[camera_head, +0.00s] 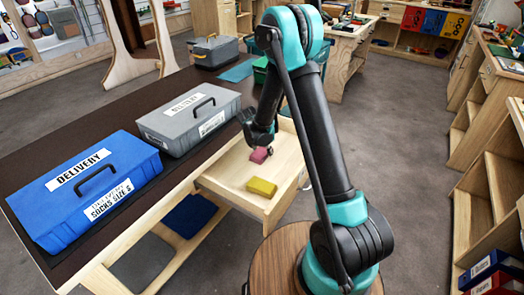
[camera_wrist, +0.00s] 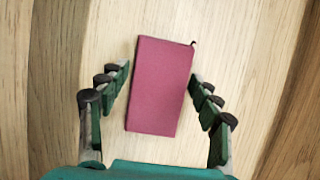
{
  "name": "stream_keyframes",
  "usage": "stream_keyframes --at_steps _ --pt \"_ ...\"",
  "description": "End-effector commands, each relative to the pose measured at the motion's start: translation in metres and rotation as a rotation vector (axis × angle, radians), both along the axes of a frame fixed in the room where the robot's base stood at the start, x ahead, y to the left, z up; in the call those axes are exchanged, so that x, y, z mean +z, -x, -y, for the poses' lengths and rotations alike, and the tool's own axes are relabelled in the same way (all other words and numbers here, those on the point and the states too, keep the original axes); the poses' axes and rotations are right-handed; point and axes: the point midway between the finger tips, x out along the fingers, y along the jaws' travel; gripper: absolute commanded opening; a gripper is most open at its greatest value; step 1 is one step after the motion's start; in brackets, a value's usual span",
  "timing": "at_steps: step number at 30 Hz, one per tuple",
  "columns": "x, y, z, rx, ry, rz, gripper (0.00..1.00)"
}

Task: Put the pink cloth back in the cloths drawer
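The pink cloth (camera_wrist: 160,88) is a folded rectangle, seen in the wrist view lying between the two fingers of my gripper (camera_wrist: 160,95). The fingers are spread, with a gap on each side of the cloth. In the head view the pink cloth (camera_head: 260,155) is in the open wooden drawer (camera_head: 232,198), just below my gripper (camera_head: 260,140). The pale wood of the drawer floor shows around it in the wrist view. A yellow folded cloth (camera_head: 262,187) lies in the same drawer, nearer its front.
A blue delivery case (camera_head: 60,215) and a grey delivery case (camera_head: 160,135) stand on the dark tabletop (camera_head: 110,95) beside the drawer. Another grey box (camera_head: 213,50) stands at its far end. Wooden shelves (camera_head: 480,190) stand at the right, with open floor between.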

Motion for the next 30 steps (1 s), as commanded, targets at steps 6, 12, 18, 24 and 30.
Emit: stream_keyframes --at_steps 6,12,18,24,30 --pt "0.000 0.000 0.000 0.000 0.000 0.000 0.77" --pt "0.002 0.000 0.000 0.000 0.000 0.000 0.77" --pt "0.014 0.012 -0.008 0.003 0.000 0.000 0.77" --pt "0.014 0.049 -0.033 0.005 0.001 -0.001 0.77" --pt "0.013 0.081 -0.055 0.004 0.000 0.000 0.77"
